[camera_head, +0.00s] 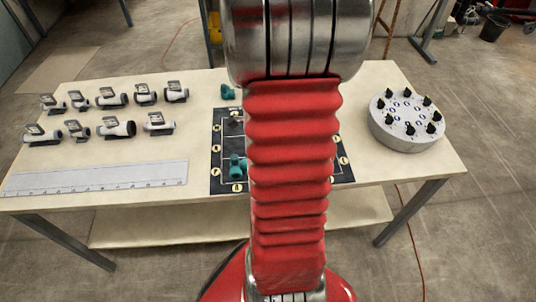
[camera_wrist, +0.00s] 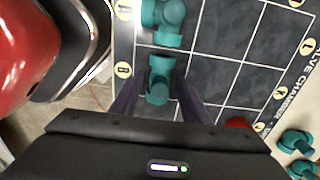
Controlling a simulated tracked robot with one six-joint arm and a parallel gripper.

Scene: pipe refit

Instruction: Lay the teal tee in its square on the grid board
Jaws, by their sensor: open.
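In the wrist view one teal fitting (camera_wrist: 159,80) lies on the dark grid board (camera_wrist: 225,38), in an edge-column square beside the round label B. The open fingers of my gripper (camera_wrist: 158,88) stand on either side of it; contact cannot be told. A second teal fitting (camera_wrist: 166,20) with a side branch lies in the neighbouring square. Another teal fitting (camera_wrist: 298,152) lies off the board on the table. Which is the tee is hard to tell. In the head view teal fittings (camera_head: 237,167) show on the board (camera_head: 219,127); my arm hides my gripper there.
The cream table (camera_head: 200,91) carries several white-and-black valves (camera_head: 112,97) and a long ruler (camera_head: 95,179) at left. A round grey stand (camera_head: 403,132) with several black knobs is at right. A small red thing (camera_wrist: 238,122) shows on the board. A teal piece (camera_head: 228,92) lies behind it.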

